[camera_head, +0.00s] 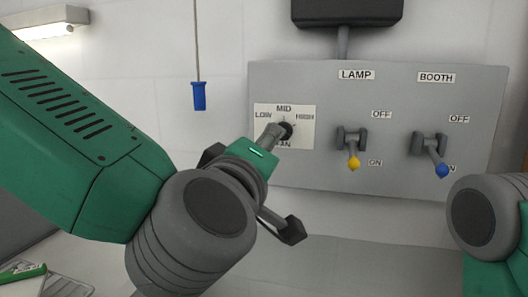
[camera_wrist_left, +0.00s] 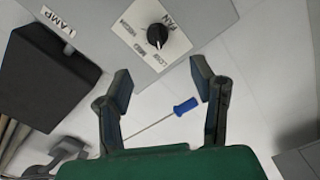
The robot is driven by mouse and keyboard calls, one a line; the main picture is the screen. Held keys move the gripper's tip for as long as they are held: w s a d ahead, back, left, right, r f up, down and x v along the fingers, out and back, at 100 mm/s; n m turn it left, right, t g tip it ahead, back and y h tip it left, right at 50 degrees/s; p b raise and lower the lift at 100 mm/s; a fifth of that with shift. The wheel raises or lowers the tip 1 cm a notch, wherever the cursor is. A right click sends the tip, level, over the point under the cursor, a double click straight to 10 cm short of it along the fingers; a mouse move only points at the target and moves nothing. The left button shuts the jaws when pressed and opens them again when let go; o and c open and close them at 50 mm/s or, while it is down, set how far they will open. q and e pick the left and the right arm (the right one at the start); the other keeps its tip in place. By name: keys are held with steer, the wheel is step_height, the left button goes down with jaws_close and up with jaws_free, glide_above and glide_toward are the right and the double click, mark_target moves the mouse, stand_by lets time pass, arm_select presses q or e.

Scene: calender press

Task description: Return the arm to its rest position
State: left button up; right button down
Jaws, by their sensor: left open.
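My left gripper (camera_wrist_left: 160,88) is open and empty in the left wrist view, with its two dark fingers spread apart. In the head view my left arm comes in from the left and its gripper (camera_head: 252,190) is in front of the grey control panel (camera_head: 340,90). The dark fan knob (camera_wrist_left: 157,36) sits on a white plate marked LOW, MID and HIGH, beyond the fingers and apart from them. In the head view the knob (camera_head: 286,130) is partly hidden by my arm. My right gripper is not in view; only part of my right arm shows at the right edge.
The lamp switch with a yellow tip (camera_head: 354,162) and the booth switch with a blue tip (camera_head: 441,169) both point down. A blue pull handle (camera_head: 198,96) hangs on a cord left of the panel. A green-handled object (camera_head: 22,273) lies at lower left.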

arm_select(q)
steer(key=s+a+f+m+g+b, duration=0.1)
steer(key=a+f+m+g, duration=0.15)
steer(key=f, duration=0.95)
steer(key=s+a+f+m+g+b, duration=0.1)
steer(key=a+f+m+g, duration=0.15)
steer(key=f, duration=0.95)
steer(key=s+a+f+m+g+b, duration=0.1)
steer(key=s+a+f+g, duration=0.15)
steer(key=f, duration=0.95)
steer(key=s+a+f+m+g+y+b, duration=0.1)
steer(key=s+a+f+g, duration=0.3)
steer(key=s+a+f, duration=0.5)
steer(key=s+a+f+m+g+y+b, duration=0.1)
steer(key=s+a+f+m+g+y, duration=0.1)
steer(key=s+a+f+g, duration=0.3)
steer(key=s+a+f+m, duration=0.1)
steer(key=s+a+f, duration=0.3)
steer(key=s+f, duration=0.4)
steer(key=shift+s+f+m, duration=0.15)
steer(key=shift+s+m, duration=0.15)
steer(key=shift+s, duration=0.1)
steer(key=shift+w+g, duration=0.15)
steer(key=shift+g, duration=0.1)
steer(key=shift+c, duration=0.3)
